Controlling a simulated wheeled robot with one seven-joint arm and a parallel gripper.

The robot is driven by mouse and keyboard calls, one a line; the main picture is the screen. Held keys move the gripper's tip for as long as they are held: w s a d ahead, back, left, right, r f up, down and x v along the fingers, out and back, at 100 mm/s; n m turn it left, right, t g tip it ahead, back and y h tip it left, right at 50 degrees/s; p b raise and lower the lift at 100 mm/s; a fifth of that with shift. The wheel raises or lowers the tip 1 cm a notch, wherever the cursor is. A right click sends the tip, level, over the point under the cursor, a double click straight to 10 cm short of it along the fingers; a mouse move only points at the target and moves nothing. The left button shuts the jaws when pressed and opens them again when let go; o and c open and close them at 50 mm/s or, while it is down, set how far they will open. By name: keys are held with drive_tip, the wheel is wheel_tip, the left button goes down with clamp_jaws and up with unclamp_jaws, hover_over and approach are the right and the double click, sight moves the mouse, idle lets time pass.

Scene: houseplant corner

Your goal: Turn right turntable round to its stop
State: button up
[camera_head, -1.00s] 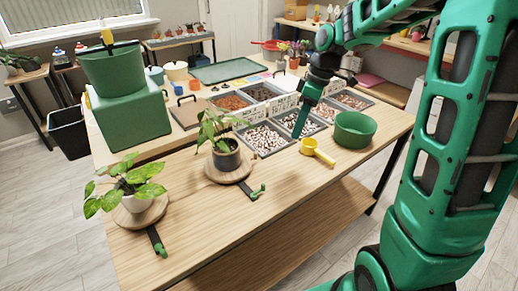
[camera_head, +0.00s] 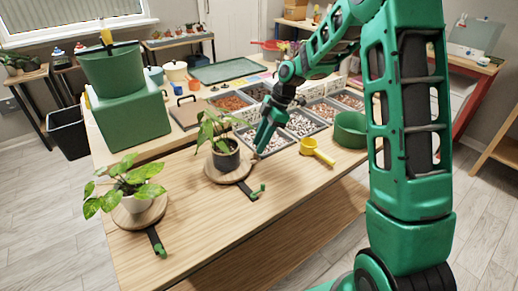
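The right turntable (camera_head: 214,173) is a round wooden disc on the table, with a dark pot (camera_head: 227,156) and leafy plant on it. A dark bar with a green knob (camera_head: 258,190) reaches out at its front right. The left turntable (camera_head: 125,217) carries a white pot with a broad-leaved plant (camera_head: 124,184), and its own dark bar and green piece point to the front. My gripper (camera_head: 260,151) hangs just right of the dark pot, above the table and near the turntable's right edge. Its fingers are too small to tell whether they are open.
A yellow scoop (camera_head: 316,151) and a green bowl (camera_head: 350,129) stand to the right of my gripper. Gravel trays (camera_head: 266,138) lie behind it. A green block with a bucket (camera_head: 126,122) stands at back left. The front right tabletop is clear.

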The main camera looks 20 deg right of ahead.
drive_tip(key=shift+x, duration=1.55)
